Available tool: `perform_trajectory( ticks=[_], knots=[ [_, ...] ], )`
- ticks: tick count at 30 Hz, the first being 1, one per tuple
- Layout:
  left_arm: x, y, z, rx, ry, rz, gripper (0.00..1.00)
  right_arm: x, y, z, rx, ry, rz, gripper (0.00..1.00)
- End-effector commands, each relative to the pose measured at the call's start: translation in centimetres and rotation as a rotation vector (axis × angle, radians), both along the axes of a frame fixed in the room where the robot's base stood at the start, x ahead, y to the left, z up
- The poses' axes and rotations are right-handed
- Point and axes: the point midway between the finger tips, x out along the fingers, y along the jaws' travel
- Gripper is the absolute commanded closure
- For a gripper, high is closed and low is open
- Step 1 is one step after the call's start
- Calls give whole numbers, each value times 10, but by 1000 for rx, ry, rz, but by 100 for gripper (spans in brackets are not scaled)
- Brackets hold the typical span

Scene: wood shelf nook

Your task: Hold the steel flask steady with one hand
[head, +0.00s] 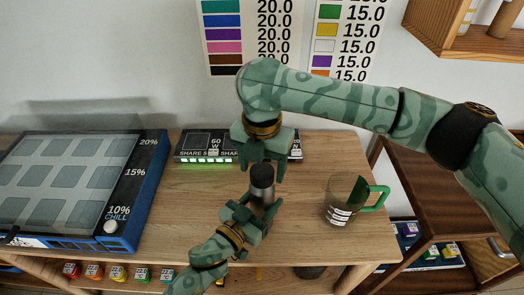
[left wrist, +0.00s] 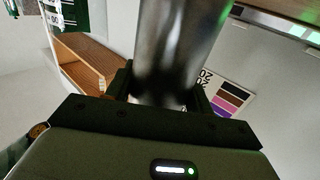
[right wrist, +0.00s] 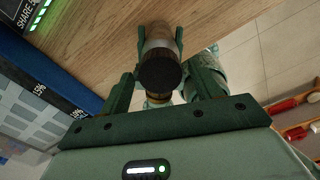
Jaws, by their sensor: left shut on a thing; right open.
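The steel flask (head: 262,190) stands upright on the wooden table in the head view, with a dark cap on top. My left gripper (head: 250,212) is shut around its body from the front left. In the left wrist view the shiny steel body (left wrist: 180,50) fills the space between the fingers. My right gripper (head: 266,158) is open above the flask, its fingers pointing down. In the right wrist view the dark cap (right wrist: 160,72) shows between the open right fingers (right wrist: 160,90), with my left gripper beyond it. Whether the right fingers touch the cap, I cannot tell.
A glass mug with a green handle (head: 342,200) stands right of the flask. A black box with green lights (head: 208,146) lies behind. A blue-sided tray of grey squares (head: 130,190) fills the left. The tabletop between tray and flask is clear. A wooden shelf (head: 440,35) hangs upper right.

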Motion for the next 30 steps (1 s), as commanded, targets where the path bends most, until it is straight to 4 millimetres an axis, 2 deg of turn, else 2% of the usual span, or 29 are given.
perform_trajectory(
  ticks=[6, 14, 18, 19, 23, 25, 30],
  knots=[
    [0, 0, -1, 1, 1, 0, 100, 0, 0, -13, 0, -1, -1, 36],
    [0, 0, -1, 1, 1, 0, 100, 0, 0, -14, 0, -1, 0, 36],
    [0, 0, 0, 1, 1, 0, 100, 0, 0, -14, 0, -1, 0, 75],
    [0, 0, 0, 1, 1, 0, 100, 0, 0, -14, 0, -1, 0, 81],
    [0, 0, 0, 1, 1, 0, 100, 0, 0, -14, 0, -1, -12, 81],
    [0, 0, 0, 1, 1, 0, 100, 0, 0, -13, -1, -3, -84, 82],
    [0, 0, 0, 1, 0, 0, 100, 0, 0, -13, -2, -3, -489, 82]
  ],
)
